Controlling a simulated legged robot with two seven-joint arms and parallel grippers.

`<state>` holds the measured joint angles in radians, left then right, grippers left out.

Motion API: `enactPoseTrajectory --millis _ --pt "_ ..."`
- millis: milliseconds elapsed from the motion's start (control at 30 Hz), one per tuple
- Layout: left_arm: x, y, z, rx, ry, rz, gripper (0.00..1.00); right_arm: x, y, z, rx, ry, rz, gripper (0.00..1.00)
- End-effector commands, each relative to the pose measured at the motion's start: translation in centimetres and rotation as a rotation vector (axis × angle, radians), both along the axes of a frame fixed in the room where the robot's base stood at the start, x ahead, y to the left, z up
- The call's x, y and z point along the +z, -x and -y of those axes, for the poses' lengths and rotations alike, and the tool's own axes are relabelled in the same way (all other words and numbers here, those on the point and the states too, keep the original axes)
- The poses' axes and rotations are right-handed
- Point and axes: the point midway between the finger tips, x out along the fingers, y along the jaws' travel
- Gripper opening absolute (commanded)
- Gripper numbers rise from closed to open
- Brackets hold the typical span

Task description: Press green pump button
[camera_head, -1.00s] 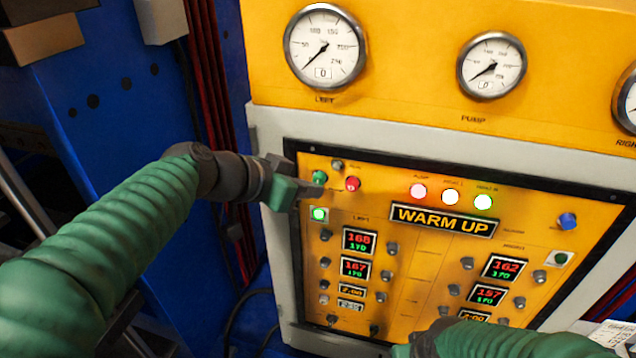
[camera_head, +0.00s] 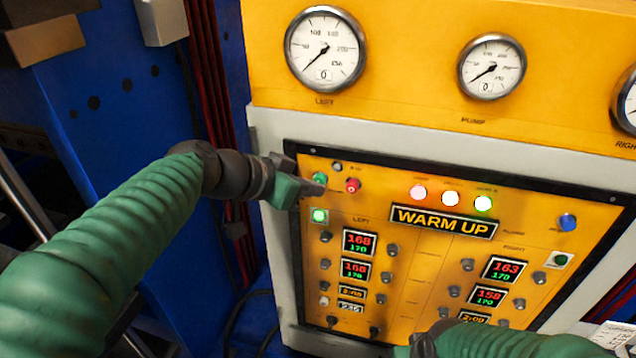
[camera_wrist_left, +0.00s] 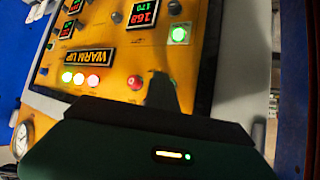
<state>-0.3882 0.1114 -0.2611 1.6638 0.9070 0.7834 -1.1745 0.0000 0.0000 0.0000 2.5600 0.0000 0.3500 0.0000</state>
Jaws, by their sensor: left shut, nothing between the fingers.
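The green pump button (camera_head: 319,178) is a small round button at the upper left of the yellow control panel (camera_head: 420,270), just left of a red button (camera_head: 352,185). My left gripper (camera_head: 320,190) is shut and empty, its tip right at the green button's lower edge; I cannot tell whether it touches. In the left wrist view the dark fingers (camera_wrist_left: 162,90) point at the panel beside the red button (camera_wrist_left: 135,82) and hide the green button. My right gripper (camera_head: 424,345) shows only partly at the bottom edge, its fingers unclear.
A lit green square button (camera_head: 319,215) sits just below the left fingertips. Three lit lamps (camera_head: 450,198) and a "WARM UP" display (camera_head: 443,221) are to the right. Round gauges (camera_head: 325,48) are above. A blue frame (camera_head: 130,120) stands at the left.

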Motion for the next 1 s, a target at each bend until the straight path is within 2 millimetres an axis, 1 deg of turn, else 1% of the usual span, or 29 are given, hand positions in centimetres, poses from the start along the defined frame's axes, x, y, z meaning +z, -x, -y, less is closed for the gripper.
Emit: enactPoseTrajectory --millis 1000 --pt "0.01 -1.06 0.29 0.001 0.001 0.000 0.00 0.00 0.00 0.00 0.000 0.000 0.000 0.32"
